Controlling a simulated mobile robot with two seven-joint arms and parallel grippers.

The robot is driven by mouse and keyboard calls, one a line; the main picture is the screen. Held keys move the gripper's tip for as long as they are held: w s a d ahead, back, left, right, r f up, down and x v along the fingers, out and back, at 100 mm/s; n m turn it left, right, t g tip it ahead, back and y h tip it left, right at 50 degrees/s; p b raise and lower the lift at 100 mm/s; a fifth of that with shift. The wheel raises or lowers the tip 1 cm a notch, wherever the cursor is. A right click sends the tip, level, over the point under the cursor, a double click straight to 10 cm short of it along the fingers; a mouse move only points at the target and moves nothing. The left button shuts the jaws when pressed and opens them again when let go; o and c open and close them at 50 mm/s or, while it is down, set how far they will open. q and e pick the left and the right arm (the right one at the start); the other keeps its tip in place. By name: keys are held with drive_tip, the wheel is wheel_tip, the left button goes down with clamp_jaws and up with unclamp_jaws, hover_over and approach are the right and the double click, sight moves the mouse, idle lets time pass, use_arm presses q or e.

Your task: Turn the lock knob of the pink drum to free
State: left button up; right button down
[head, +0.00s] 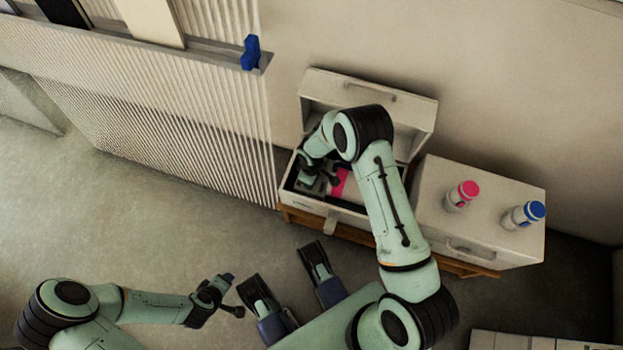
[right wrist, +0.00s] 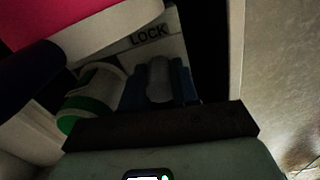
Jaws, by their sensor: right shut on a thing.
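The pink drum (head: 345,187) lies inside an open white chest (head: 330,211), partly hidden by my right arm. In the right wrist view the drum's pink side (right wrist: 70,18) fills the upper left. Beside it is a pale plate marked LOCK (right wrist: 149,35). My right gripper (right wrist: 158,90) is shut on the grey lock knob (right wrist: 158,72) below that word; its blue fingertips flank the knob. The knob's exact angle is hard to tell. In the head view my right gripper (head: 318,178) is down inside the chest. My left gripper (head: 236,294) is open and empty over the floor.
The chest's raised lid (head: 413,108) stands behind my right arm. A white box (head: 480,232) to the right carries a pink-capped bottle (head: 461,195) and a blue-capped bottle (head: 523,215). A round white and green part (right wrist: 95,92) sits left of the knob.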

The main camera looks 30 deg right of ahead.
drive_tip(key=shift+a, duration=0.1)
drive_tip(key=c, duration=0.8)
unclamp_jaws()
drive_tip(key=shift+c, duration=0.2)
use_arm(q)
drive_tip(key=s+d+r+g+h+p, duration=0.1)
drive_tip(key=s+d+r+p, duration=0.1)
drive_tip(key=s+r+p, duration=0.1)
drive_tip(key=shift+s+d+r, duration=0.35)
drive_tip(key=shift+s+r, duration=0.05)
drive_tip(key=shift+s, duration=0.4)
use_arm(e)
wheel_tip(320, 180, up, 13)
drive_tip(key=shift+r, duration=0.2)
